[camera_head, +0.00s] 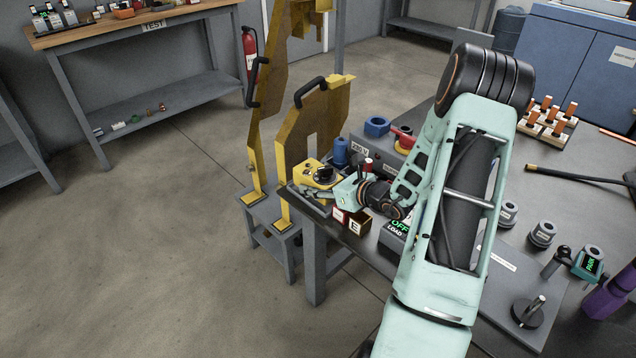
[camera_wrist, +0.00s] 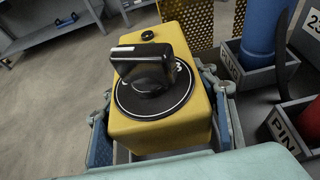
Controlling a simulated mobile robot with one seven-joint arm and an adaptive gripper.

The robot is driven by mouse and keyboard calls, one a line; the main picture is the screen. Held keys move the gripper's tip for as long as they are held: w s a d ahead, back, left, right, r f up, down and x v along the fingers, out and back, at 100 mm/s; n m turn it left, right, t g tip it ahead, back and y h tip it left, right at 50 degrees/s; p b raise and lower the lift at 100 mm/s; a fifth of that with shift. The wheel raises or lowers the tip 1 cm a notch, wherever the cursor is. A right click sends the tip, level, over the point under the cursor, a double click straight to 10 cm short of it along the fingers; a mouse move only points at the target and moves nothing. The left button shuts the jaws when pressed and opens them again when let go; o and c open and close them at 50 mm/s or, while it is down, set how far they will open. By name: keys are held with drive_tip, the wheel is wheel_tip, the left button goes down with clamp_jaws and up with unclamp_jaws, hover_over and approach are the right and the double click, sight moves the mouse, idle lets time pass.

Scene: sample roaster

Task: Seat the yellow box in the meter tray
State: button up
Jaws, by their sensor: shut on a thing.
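The yellow box (camera_head: 309,174) is at the far left corner of the grey bench, beside the yellow panels. In the wrist view the yellow box (camera_wrist: 160,132) carries a round black dial with a black knob and a small black button. My gripper (camera_head: 322,186) is shut on the box, with one blue-grey finger along each side in the wrist view. Grey edges show below the box in the wrist view, perhaps the meter tray; the box and my gripper hide most of it. I cannot tell whether the box touches the tray.
A blue cylinder (camera_wrist: 262,30) stands in a holder marked PLUG, and a red part (camera_wrist: 300,118) in one marked PIN, both close to the box's right. Yellow panels (camera_head: 316,120) rise behind. Small labelled blocks (camera_head: 357,224) sit near the bench's front edge.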

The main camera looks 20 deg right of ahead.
drive_tip(key=shift+f, duration=0.1)
drive_tip(key=shift+f+b, duration=0.25)
drive_tip(key=shift+b, duration=0.05)
drive_tip(key=shift+r, duration=0.1)
drive_tip(key=shift+r, duration=0.1)
drive_tip(key=shift+r, duration=0.25)
drive_tip(key=shift+f, duration=0.2)
idle(1.1)
drive_tip(key=shift+f+b, duration=0.2)
drive_tip(key=shift+b, duration=0.2)
drive_tip(key=shift+r, duration=0.4)
